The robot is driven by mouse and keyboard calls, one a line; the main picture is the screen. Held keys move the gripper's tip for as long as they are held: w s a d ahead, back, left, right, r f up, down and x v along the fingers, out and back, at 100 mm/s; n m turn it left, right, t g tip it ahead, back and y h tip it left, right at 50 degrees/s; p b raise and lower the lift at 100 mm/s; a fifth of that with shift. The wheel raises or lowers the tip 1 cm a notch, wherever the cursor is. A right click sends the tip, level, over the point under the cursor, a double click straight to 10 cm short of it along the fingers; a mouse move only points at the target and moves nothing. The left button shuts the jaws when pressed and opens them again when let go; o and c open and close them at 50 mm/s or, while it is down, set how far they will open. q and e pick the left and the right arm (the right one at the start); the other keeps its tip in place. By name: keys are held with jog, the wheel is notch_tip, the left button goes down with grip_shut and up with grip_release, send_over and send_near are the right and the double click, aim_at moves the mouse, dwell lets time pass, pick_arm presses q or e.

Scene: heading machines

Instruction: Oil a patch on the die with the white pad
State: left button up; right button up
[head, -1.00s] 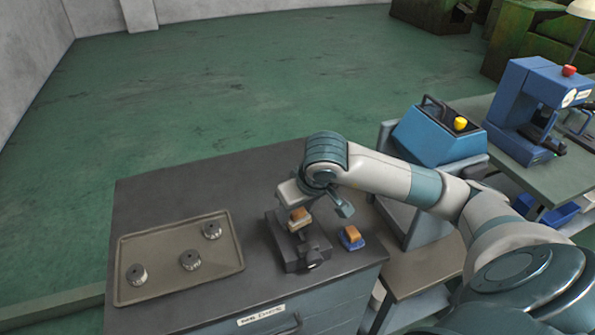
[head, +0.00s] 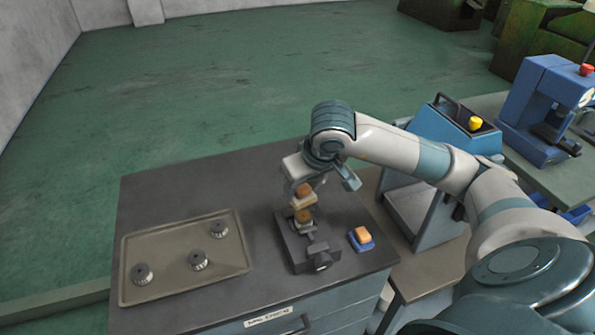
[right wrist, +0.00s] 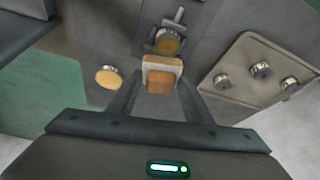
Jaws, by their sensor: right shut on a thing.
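My right gripper (head: 318,186) is shut on the white pad (head: 304,198), a wooden block with a white face underneath. It also shows in the right wrist view (right wrist: 162,78). The gripper holds it above the die (head: 304,219), with a small gap showing between them. The die is a round metal piece with an amber-brown top, set in a dark vise (head: 318,262); the right wrist view shows its face (right wrist: 168,43). My left gripper is out of view.
A tray (head: 128,291) with three metal dies (head: 198,260) lies at the bench's left. A blue machine (head: 440,130) stands at right.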

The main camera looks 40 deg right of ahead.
aim_at(301, 187)
notch_tip(301, 187, up, 2)
jog(key=shift+r+p, duration=0.35)
jog(key=shift+w+d+r, duration=0.1)
jog(key=shift+r, duration=1.05)
pick_arm(q)
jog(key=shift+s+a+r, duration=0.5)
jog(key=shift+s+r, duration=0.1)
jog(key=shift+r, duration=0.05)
jog(key=shift+p, duration=0.3)
